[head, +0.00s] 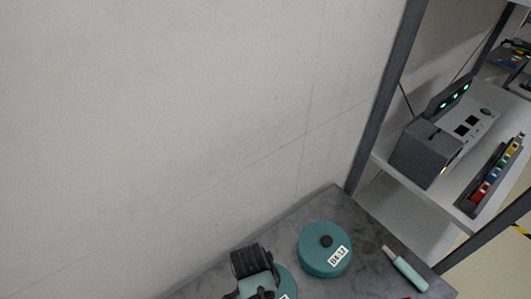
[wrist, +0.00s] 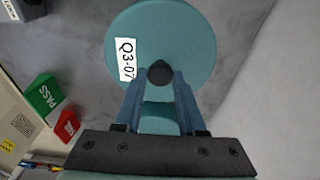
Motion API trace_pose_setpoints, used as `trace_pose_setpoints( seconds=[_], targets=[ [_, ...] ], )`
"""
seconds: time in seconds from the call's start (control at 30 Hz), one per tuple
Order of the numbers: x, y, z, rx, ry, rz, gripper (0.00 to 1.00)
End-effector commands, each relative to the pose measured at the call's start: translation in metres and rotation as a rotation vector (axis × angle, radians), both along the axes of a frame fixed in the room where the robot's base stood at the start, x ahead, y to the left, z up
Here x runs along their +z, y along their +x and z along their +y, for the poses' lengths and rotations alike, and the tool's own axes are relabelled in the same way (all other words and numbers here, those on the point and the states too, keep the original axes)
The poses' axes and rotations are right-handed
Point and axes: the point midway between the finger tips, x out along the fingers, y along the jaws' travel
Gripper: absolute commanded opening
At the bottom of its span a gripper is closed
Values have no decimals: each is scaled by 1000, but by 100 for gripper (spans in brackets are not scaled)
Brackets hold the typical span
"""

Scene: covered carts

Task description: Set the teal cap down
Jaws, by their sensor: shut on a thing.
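A round teal cap (wrist: 165,35) with a black knob and a white label reading Q3-07 fills the top middle of the wrist view. My gripper (wrist: 160,78) is shut on the black knob, one blue finger on each side. In the head view the held cap (head: 288,278) shows at the bottom edge, partly hidden by my gripper (head: 262,284). I cannot tell whether its underside touches the surface below.
A second teal lidded round thing (head: 318,254) with a label stands on the dark grey top (head: 345,212), close right of my gripper. A teal-handled tool (head: 408,272) lies further right. Green PASS (wrist: 44,96) and red (wrist: 67,125) blocks show in the wrist view. A shelf holds a grey device (head: 425,152).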

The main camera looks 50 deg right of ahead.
Motion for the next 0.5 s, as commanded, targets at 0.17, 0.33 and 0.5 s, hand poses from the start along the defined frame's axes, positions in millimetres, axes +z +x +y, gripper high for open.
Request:
trace_pose_setpoints(
  seconds=[0.17, 0.33, 0.5],
  targets=[
    [-5, 0, 0, -1, -1, -2, 0],
    [-6, 0, 0, -1, 0, -1, 0],
    [-8, 0, 0, -1, 0, -1, 52]
  ],
)
